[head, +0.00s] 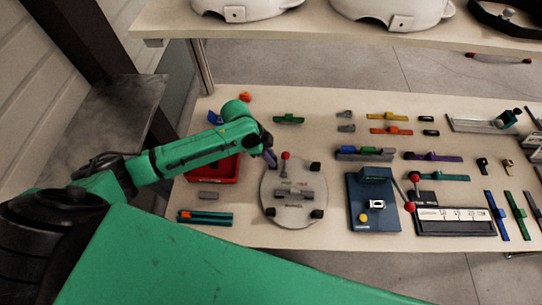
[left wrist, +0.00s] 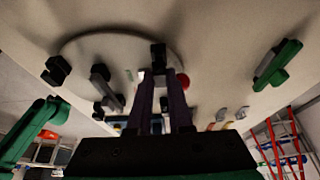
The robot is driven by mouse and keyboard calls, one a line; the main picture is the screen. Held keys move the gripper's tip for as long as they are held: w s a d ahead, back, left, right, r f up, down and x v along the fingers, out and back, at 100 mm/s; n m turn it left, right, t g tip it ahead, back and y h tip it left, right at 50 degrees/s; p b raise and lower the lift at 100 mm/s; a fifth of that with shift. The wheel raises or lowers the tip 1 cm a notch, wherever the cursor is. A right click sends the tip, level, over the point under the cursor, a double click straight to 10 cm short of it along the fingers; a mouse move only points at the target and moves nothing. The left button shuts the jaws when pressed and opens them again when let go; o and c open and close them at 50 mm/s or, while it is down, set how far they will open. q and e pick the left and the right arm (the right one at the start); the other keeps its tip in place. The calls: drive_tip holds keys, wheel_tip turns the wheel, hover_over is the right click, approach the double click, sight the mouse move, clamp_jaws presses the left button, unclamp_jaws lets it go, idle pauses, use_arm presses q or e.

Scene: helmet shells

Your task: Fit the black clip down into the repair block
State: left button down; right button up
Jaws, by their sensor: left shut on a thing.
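My left gripper (head: 270,160) is over the far left edge of a round pale plate (head: 292,218). In the left wrist view its purple fingers (left wrist: 160,73) are shut, with a small black piece (left wrist: 158,53) at their tips that looks like the black clip. A dark pad of the plate may lie behind it, so its outline is unclear. A grey block (head: 296,195), which looks like the repair block, sits mid-plate, right of and nearer than the gripper. It also shows in the left wrist view (left wrist: 104,84). My right gripper is not in view.
A red-knobbed post (head: 285,155) stands close right of the fingers. Black pads (head: 316,213) sit around the plate's edge. A red tray (head: 220,172) is on the left, and a blue fixture (head: 360,190) on the right. Small parts and coloured clamps fill the right side.

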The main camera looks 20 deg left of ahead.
use_arm(q)
drive_tip(key=shift+f+b, duration=0.5)
drive_tip(key=shift+f, duration=0.4)
drive_tip(key=c, duration=0.8)
unclamp_jaws()
drive_tip(key=shift+o, duration=0.2)
drive_tip(key=shift+r, duration=0.1)
drive_tip(key=b+v, duration=0.1)
drive_tip(key=v, duration=1.3)
drive_tip(key=shift+a+r, duration=0.2)
drive_tip(key=shift+s, duration=0.15)
